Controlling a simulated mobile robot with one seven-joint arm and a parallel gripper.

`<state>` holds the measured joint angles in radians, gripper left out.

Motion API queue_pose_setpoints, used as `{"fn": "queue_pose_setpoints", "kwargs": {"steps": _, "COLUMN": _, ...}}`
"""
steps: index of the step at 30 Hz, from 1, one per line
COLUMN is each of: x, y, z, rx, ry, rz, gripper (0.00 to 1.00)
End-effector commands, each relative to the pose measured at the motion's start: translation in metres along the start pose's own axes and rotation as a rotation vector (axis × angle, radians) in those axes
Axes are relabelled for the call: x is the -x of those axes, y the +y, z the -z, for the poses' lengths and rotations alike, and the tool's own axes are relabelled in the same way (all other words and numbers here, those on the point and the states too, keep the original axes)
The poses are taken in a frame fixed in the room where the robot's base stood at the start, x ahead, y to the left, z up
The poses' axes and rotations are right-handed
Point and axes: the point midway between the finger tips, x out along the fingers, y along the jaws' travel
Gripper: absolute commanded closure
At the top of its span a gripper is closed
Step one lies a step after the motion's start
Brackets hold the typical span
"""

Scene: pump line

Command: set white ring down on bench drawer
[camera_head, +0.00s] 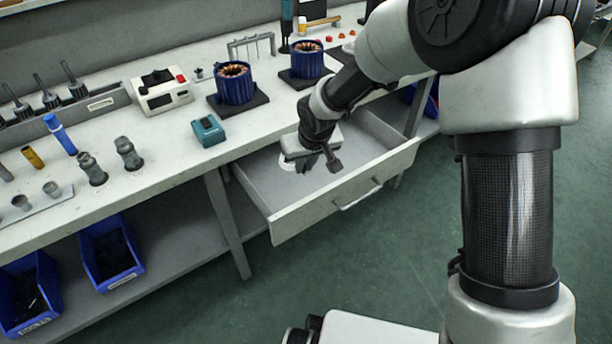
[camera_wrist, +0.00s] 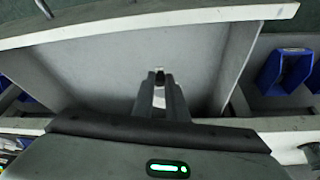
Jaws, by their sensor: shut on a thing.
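The bench drawer (camera_head: 318,212) is pulled out from under the bench, with a pale grey floor and a handle on its front. It also fills the upper part of the wrist view (camera_wrist: 100,70). My gripper (camera_head: 318,165) is over the inside of the drawer, pointing down. In the wrist view its two fingers (camera_wrist: 160,84) are close together, with the white ring (camera_wrist: 159,98) showing as a small white patch between them. Most of the ring is hidden by the fingers. I cannot tell whether it touches the drawer floor.
The bench top (camera_head: 170,150) carries a teal box (camera_head: 208,130), blue motor housings (camera_head: 234,84), a white device (camera_head: 162,92) and several metal fittings. Blue bins (camera_head: 110,252) stand on the lower shelf. The drawer floor around my gripper looks clear.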

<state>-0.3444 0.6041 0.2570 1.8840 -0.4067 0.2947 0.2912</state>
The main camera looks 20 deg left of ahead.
Motion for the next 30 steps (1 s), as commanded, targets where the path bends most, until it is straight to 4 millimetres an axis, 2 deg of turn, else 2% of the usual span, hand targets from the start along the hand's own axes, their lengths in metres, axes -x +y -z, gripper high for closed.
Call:
{"fn": "queue_pose_setpoints", "kwargs": {"steps": 1, "x": -0.014, "y": -0.001, "z": -0.006, "rx": 0.002, "ry": -0.003, "rz": 0.001, "gripper": 1.0}}
{"fn": "queue_pose_setpoints", "kwargs": {"steps": 3, "x": -0.026, "y": -0.001, "z": -0.012, "rx": 0.002, "ry": -0.004, "rz": 0.001, "gripper": 1.0}}
{"fn": "queue_pose_setpoints", "kwargs": {"steps": 15, "x": -0.07, "y": 0.0, "z": -0.03, "rx": 0.001, "ry": -0.002, "rz": 0.0, "gripper": 1.0}}
{"fn": "queue_pose_setpoints", "kwargs": {"steps": 27, "x": -0.075, "y": 0.0, "z": -0.032, "rx": 0.0, "ry": 0.0, "rz": 0.0, "gripper": 1.0}}
{"fn": "queue_pose_setpoints", "kwargs": {"steps": 28, "x": -0.073, "y": 0.0, "z": -0.031, "rx": 0.0, "ry": 0.0, "rz": 0.0, "gripper": 0.84}}
{"fn": "queue_pose_setpoints", "kwargs": {"steps": 30, "x": -0.073, "y": 0.0, "z": -0.031, "rx": 0.0, "ry": 0.0, "rz": 0.0, "gripper": 0.72}}
